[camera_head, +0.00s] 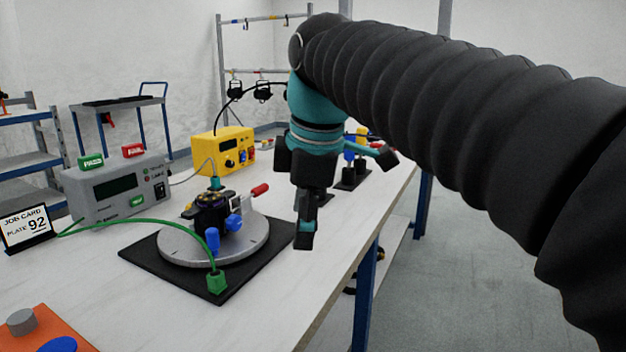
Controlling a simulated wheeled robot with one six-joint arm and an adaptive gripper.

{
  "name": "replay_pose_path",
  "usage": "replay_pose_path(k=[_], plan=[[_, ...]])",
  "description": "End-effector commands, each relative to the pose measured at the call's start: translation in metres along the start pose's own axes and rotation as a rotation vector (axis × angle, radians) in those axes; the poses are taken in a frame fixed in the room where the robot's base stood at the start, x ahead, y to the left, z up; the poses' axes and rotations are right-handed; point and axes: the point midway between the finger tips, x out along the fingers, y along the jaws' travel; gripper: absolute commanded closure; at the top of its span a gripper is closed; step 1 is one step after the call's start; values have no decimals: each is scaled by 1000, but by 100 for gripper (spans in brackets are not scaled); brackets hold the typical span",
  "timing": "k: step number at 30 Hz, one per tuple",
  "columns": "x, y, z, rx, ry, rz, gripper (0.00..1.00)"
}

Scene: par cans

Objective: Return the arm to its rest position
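My gripper (305,235) points down at the end of my arm, which is sheathed in a black ribbed sleeve and comes in from the right. It hangs near the table's right edge, just right of a round grey plate (175,250) on a black mat (240,284). The fingers are seen nearly edge-on, so their opening is unclear. I see nothing held in them.
A green cable (140,220) runs to a green plug (217,282). Open floor (440,285) lies right of the table.

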Motion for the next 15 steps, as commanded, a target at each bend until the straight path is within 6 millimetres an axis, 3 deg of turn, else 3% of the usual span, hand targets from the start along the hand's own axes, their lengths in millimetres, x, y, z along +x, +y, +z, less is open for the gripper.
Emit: replay_pose_path(k=[1,6,15], plan=[[7,-11,20,118,-3,21,31],[38,-46,74,521,1,97,31],[111,-126,152,1200,48,235,31]])
